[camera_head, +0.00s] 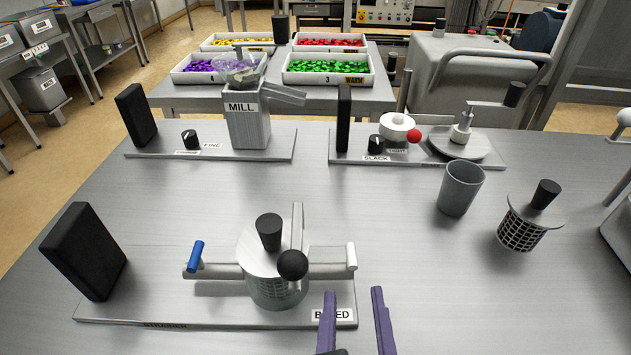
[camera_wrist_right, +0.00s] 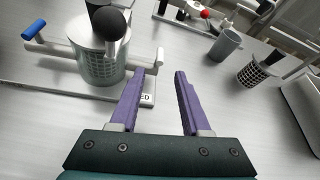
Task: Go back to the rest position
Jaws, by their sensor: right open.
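My right gripper (camera_head: 354,318) is open and empty, with two purple fingers held apart at the lower middle of the head view. In the right wrist view the gripper (camera_wrist_right: 164,75) has bare table between its fingers. The dryer drum (camera_head: 270,285) stands on that plate with a lid, a black knob and a black ball handle. A blue-tipped handle (camera_head: 196,256) is on its left and a white-tipped one on its right. My left gripper is not in view.
A grey cup (camera_head: 460,188) and a lidded mesh basket (camera_head: 522,232) stand to the right. Behind are the mill (camera_head: 247,125) and a device with a red ball (camera_head: 414,136). Trays of coloured pieces (camera_head: 326,68) sit on a far table. The table's middle is clear.

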